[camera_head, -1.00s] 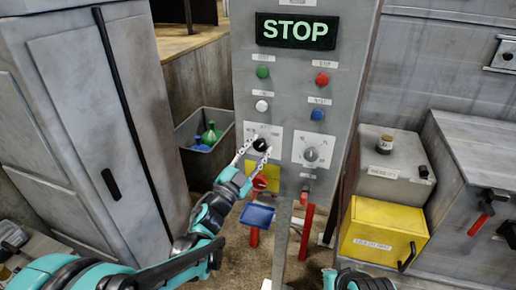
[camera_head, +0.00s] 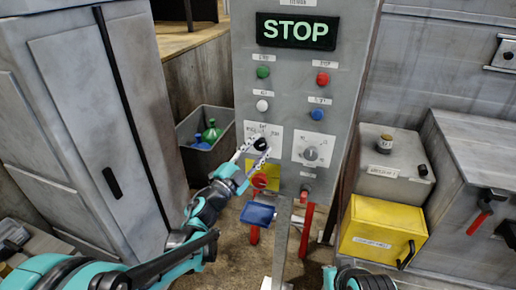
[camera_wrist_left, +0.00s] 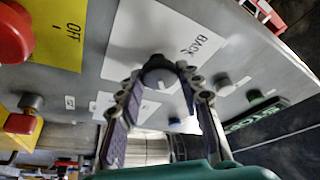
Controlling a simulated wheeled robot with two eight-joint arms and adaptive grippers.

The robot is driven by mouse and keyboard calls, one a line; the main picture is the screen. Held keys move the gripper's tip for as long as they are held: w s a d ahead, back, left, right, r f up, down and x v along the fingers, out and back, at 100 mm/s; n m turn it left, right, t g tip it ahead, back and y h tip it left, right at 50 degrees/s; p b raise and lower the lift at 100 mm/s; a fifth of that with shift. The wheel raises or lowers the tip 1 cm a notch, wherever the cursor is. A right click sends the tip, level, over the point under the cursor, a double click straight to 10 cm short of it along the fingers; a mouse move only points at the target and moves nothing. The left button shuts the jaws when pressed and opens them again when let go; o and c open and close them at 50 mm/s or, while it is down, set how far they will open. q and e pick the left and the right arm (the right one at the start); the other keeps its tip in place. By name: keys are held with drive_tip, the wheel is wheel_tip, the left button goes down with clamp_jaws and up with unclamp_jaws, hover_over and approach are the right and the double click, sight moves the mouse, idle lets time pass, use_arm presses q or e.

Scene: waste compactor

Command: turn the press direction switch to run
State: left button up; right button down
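The press direction switch (camera_head: 261,144) is a dark round knob on a white plate, on the left of the grey control panel. In the left wrist view the knob (camera_wrist_left: 161,77) sits between the fingertips, beside a printed "BACK" label. My left gripper (camera_head: 258,146) reaches up from the lower left, with one finger on each side of the knob. The fingertips lie close against its sides and appear shut on it. The fingers hide part of the plate and its lettering.
A second white plate with a grey dial (camera_head: 311,154) is close on the right. Several coloured buttons and a lit "STOP" display (camera_head: 297,31) are above. A red button (camera_wrist_left: 12,32) on a yellow plate is near my gripper. A grey cabinet (camera_head: 85,110) stands left.

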use_arm(q)
drive_tip(key=o, duration=0.4)
drive_tip(key=shift+c, duration=0.2)
drive_tip(key=shift+s+a, duration=0.1)
drive_tip(key=v, duration=1.1)
drive_tip(key=shift+s+a, duration=0.15)
drive_tip(key=shift+s, duration=0.2)
drive_tip(key=shift+f, duration=0.15)
drive_tip(key=shift+a, duration=0.1)
